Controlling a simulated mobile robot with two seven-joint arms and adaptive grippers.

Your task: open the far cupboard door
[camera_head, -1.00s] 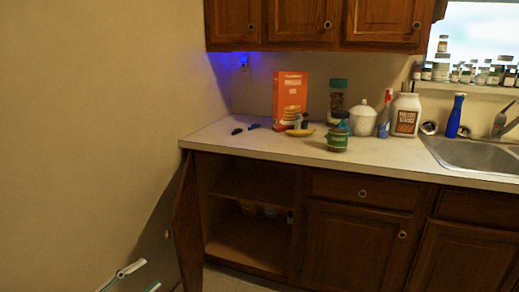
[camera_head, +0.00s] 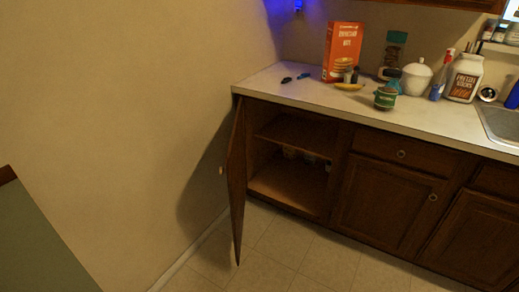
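The far cupboard door (camera_head: 237,180) is at the left end of the counter in the head view. It stands swung out from its frame, seen nearly edge-on, with a small knob (camera_head: 221,171) on its left side. The cupboard interior (camera_head: 285,185) is exposed, with a shelf (camera_head: 292,137) and a few small items under the shelf. Neither of my grippers shows in this view.
The counter (camera_head: 280,92) holds an orange box (camera_head: 342,52), a banana (camera_head: 349,87), jars and a white lidded pot (camera_head: 418,77). A closed door (camera_head: 389,204) is right of the opening. Tiled floor (camera_head: 290,250) is clear. A greenish panel (camera_head: 38,240) is at lower left.

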